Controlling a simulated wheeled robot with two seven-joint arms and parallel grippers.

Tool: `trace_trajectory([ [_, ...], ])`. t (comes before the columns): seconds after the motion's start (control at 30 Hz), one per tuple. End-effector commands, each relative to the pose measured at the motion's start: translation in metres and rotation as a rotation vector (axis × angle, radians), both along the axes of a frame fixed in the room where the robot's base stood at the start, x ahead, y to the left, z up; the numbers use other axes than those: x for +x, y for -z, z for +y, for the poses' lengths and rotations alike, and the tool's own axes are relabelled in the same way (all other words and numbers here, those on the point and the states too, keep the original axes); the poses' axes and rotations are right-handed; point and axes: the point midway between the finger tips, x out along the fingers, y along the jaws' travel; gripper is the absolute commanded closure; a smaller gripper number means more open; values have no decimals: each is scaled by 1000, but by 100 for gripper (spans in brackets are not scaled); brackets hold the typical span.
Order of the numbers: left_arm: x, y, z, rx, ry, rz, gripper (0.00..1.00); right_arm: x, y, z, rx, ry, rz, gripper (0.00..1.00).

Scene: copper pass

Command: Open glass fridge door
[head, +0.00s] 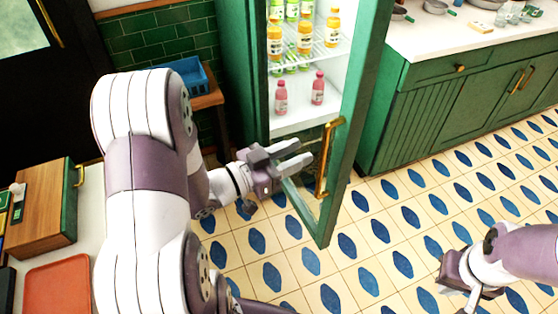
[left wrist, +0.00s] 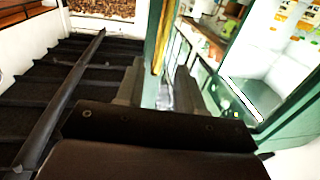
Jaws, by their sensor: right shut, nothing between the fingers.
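The green fridge (head: 240,75) stands at the upper middle of the head view, bottles on its shelves. Its green-framed glass door (head: 352,150) appears to stand ajar, its lower corner angled out over the floor. The upright gold handle (head: 328,160) is on the door frame and also shows in the left wrist view (left wrist: 158,40). My left gripper (head: 305,151) is open and empty, fingertips just left of the handle and pointing towards it. In the left wrist view the handle lies ahead, roughly between the fingers. My right gripper (head: 458,285) is shut and empty at the lower right, far from the door.
A green cabinet (head: 440,115) with a white counter stands right of the fridge. A blue crate (head: 185,75) sits on a wooden stand at left. A wooden box (head: 45,205) and an orange tray (head: 60,285) are at lower left. The tiled floor before the door is clear.

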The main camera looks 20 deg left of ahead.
Motion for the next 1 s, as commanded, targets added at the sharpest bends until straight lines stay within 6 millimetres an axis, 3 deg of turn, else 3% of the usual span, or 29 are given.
trace_trajectory([
  [0.1,-20,1,17,1,-8,-1,63,0,4,0,0,0,0,100],
  [0.27,-35,0,25,1,-2,-1,63,0,4,0,0,0,0,100],
  [0.8,-37,1,26,7,0,3,63,0,4,0,0,0,0,100],
  [0.87,-35,12,29,42,-15,41,63,0,4,0,0,0,0,100],
  [0.93,-30,41,45,123,-103,159,63,0,4,0,0,0,0,100],
  [1.0,-28,77,84,242,-275,353,63,0,4,0,0,0,0,100],
])
